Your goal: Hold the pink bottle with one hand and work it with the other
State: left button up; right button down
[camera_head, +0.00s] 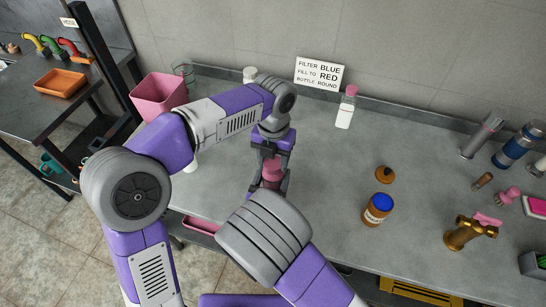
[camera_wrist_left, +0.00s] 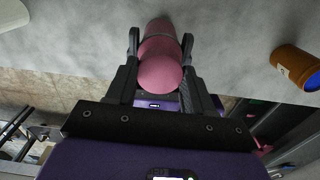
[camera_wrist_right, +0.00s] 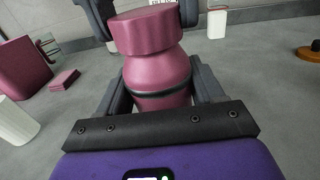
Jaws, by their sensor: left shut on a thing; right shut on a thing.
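The pink bottle (camera_head: 272,172) stands upright above or on the grey counter, between my two grippers. In the right wrist view the bottle (camera_wrist_right: 157,75) shows a wide pink cap (camera_wrist_right: 146,30) and a dark band around its body. My right gripper (camera_wrist_right: 160,95) is shut on the body, one finger on each side. My left gripper (camera_head: 271,160) comes from above. In the left wrist view its fingers are shut at the bottle's top (camera_wrist_left: 160,70), around the cap. In the head view, my grippers hide much of the bottle. I cannot tell whether its base touches the counter.
A white bottle with a pink cap (camera_head: 345,108) stands by the back wall. A brown jar with a blue lid (camera_head: 377,209) and a brown knobbed piece (camera_head: 384,175) stand right. A brass fitting (camera_head: 466,233) is farther right. A pink bin (camera_head: 158,94) stands left.

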pick_arm(q)
jog(key=m, duration=0.3)
jog(key=shift+f, duration=0.2)
jog(key=shift+r+m, duration=0.2)
jog(key=shift+m, duration=1.1)
jog(key=shift+d, duration=0.1)
jog(key=o, duration=1)
jog(key=shift+r, duration=0.1)
jog(key=shift+r, duration=2.2)
jog(key=shift+c, duration=0.4)
